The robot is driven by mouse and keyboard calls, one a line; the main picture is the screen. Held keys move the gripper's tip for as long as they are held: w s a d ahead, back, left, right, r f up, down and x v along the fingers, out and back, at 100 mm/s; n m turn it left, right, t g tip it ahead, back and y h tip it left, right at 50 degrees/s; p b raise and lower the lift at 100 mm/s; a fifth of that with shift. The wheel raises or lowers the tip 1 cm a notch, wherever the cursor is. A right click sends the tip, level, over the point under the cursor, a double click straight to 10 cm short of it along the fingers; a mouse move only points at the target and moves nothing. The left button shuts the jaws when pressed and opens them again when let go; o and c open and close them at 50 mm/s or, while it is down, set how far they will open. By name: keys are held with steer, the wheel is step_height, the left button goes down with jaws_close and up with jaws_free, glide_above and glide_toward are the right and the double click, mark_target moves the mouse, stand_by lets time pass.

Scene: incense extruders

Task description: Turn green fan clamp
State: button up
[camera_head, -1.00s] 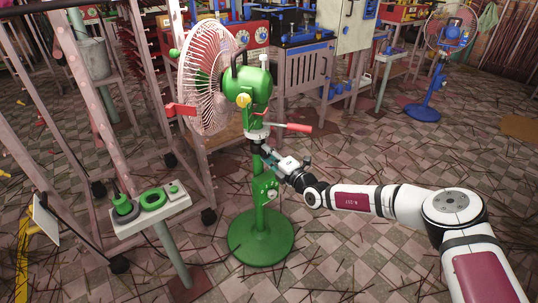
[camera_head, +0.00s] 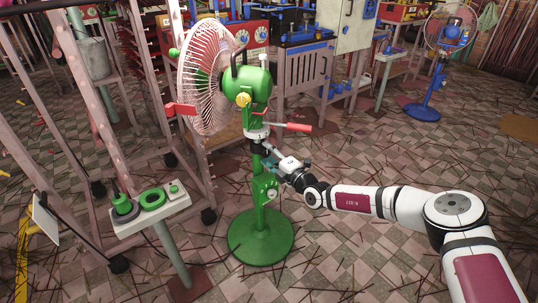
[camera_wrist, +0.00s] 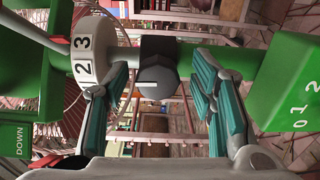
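The green fan (camera_head: 262,85) stands upright on a round green base (camera_head: 260,238). A white collar sits on its pole; in the wrist view this collar (camera_wrist: 92,48) shows the numbers 2 and 3. The dark grey clamp knob (camera_wrist: 157,76), with a white line on its face, is beside the collar. My gripper (camera_head: 268,150) reaches the pole from the right, just below the collar. In the wrist view my gripper (camera_wrist: 160,70) is open, its teal fingers on either side of the knob with gaps visible. Contact is not visible.
A red-handled lever (camera_head: 292,127) sticks out right, just above my gripper. A green bracket (camera_head: 265,188) is on the pole below. A small stand (camera_head: 150,215) with green parts is at left, near metal racks. A blue fan (camera_head: 428,105) stands far right.

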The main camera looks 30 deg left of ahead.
steer(key=v, duration=1.2)
stand_by(0.3)
steer(key=shift+r, duration=0.1)
